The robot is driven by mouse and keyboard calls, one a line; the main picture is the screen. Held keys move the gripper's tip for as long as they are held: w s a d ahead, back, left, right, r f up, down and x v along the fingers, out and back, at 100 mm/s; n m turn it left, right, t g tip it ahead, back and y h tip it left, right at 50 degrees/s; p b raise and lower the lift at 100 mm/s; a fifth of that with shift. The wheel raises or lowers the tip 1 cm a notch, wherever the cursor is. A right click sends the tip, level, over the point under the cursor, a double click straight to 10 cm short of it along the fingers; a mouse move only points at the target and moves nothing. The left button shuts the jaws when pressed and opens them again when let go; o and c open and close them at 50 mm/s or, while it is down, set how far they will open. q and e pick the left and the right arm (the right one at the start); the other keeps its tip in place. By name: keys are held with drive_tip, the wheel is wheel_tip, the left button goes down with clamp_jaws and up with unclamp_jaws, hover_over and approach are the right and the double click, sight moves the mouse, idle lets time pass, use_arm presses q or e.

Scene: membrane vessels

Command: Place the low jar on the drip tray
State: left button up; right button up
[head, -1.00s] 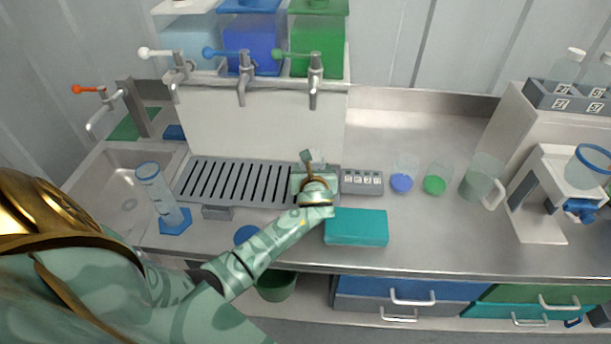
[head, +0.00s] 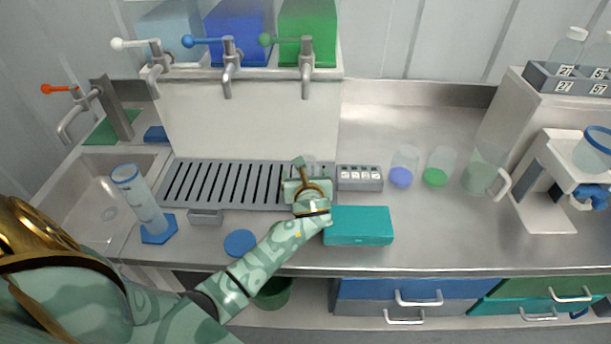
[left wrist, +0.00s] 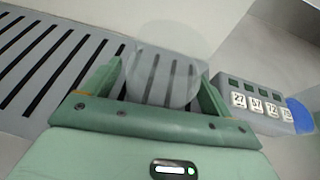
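The low jar (left wrist: 162,75) is a clear, nearly invisible round vessel between the fingers of my left gripper (left wrist: 160,88) in the left wrist view. Both fingers appear to touch its sides, so the gripper looks shut on it. The drip tray (head: 215,182) is the grey slotted tray below the taps. My left gripper (head: 308,178) is at the tray's right end in the head view, and the jar shows only faintly there. Slots show through the jar in the wrist view. I cannot tell whether its base touches the tray. My right gripper is not in view.
A grey labelled block (head: 360,178) stands just right of the tray, with a teal box (head: 358,225) in front. Clear vessels with blue (head: 401,176) and green (head: 436,176) bottoms stand further right. A tall cylinder (head: 140,200) stands left. Taps (head: 307,75) overhang behind.

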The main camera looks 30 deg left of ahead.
use_arm(q)
drive_tip(key=shift+r, duration=0.15)
drive_tip(key=p+v, duration=0.3)
drive_tip(key=v, duration=0.8)
drive_tip(key=shift+s+d+r, duration=0.15)
drive_tip(key=shift+s+d, duration=0.15)
drive_tip(key=shift+s, duration=0.1)
